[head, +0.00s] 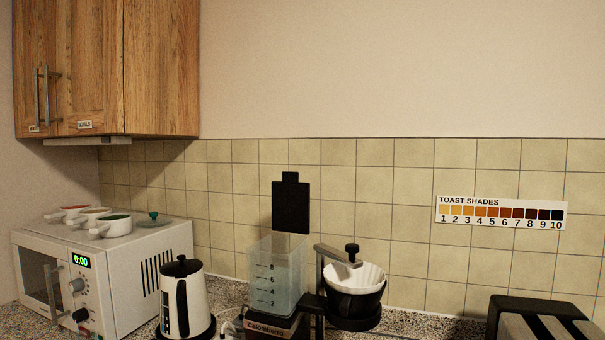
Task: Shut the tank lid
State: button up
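The coffee maker's clear water tank (275,274) stands near the middle of the counter, with level marks from 2 to 8 on its front. Its black lid (290,206) stands upright above the tank's back edge, so the tank's top is open. The lid has a small tab at its upper end. To the right of the tank, a black filter basket (354,300) holds a white paper filter under the brewer's arm. My gripper does not show in the head view.
A white kettle (196,300) stands left of the tank. A white microwave (120,275) with several small bowls on top is at the left. A toaster (545,322) is at the lower right. A wooden cabinet (160,70) hangs at the upper left. The space above the tank looks clear.

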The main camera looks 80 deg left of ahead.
aim_at(290, 198)
jog(key=k, duration=0.7)
jog(key=u, duration=2.55)
jog(key=k, duration=0.1)
jog(key=z, duration=0.5)
jog(key=i, duration=0.5)
jog(key=z, duration=0.05)
